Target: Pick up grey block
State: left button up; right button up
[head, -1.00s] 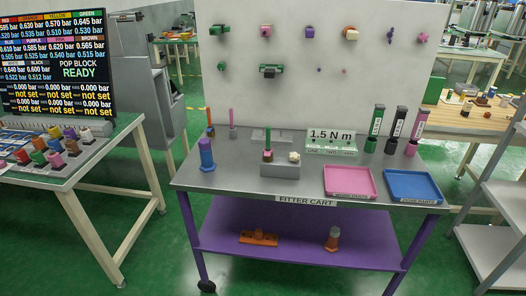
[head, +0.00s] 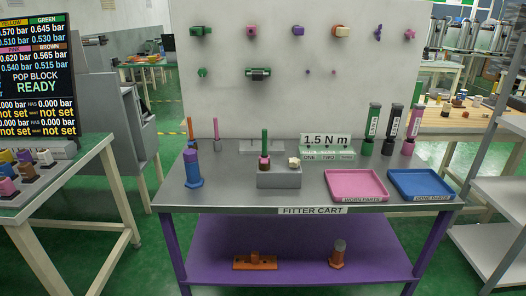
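A grey block (head: 279,179) stands near the middle of the fitter cart's grey top (head: 230,190). A dark red-brown piece with a green rod (head: 265,145) and a small cream piece (head: 294,162) sit on it. A lighter grey block (head: 258,146) lies behind it, partly hidden by the rod. I cannot tell which grey piece the task means. Neither of my grippers is in view.
A pegboard (head: 300,105) rises behind. A grey shelf (head: 491,209) stands close on the right. Green floor is clear between table and cart.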

aim_at(268, 175)
jog(key=i+l, duration=0.1)
jog(key=i, duration=0.85)
